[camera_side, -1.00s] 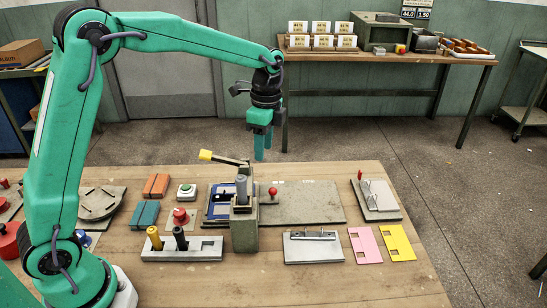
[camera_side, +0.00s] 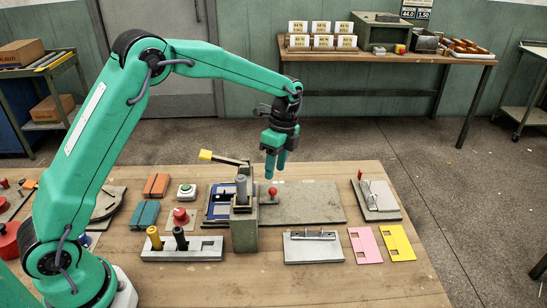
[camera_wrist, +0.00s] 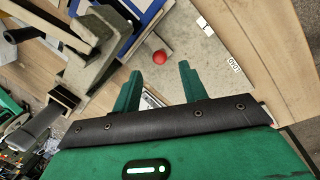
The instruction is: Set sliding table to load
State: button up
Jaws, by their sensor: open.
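The sliding table is a blue fixture (camera_side: 218,203) on a grey base plate (camera_side: 310,203), partly hidden behind the grey press column (camera_side: 245,232). A red ball knob (camera_side: 272,191) stands at its right side, and the knob also shows in the wrist view (camera_wrist: 159,57). In the wrist view a label reading "LOAD" or similar (camera_wrist: 234,66) lies on the plate, though it is too small to read surely. My gripper (camera_side: 275,172) points down just above the red knob. Its two green fingers (camera_wrist: 158,85) are apart with nothing between them, and the knob lies beyond the fingertips.
A lever with a yellow handle (camera_side: 206,155) sticks out left from the press top. The plate right of the knob is clear.

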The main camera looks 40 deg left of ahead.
jog(key=shift+s+d+f, duration=0.1)
jog(key=shift+s+f, duration=0.1)
jog(key=shift+f, duration=0.8)
jog(key=shift+s+a+f, duration=0.1)
jog(key=shift+s+f, duration=0.1)
jog(key=shift+f, duration=0.75)
jog(key=shift+s+d+f, duration=0.1)
jog(key=shift+s+f, duration=0.1)
jog(key=shift+f, duration=0.8)
grip_shut()
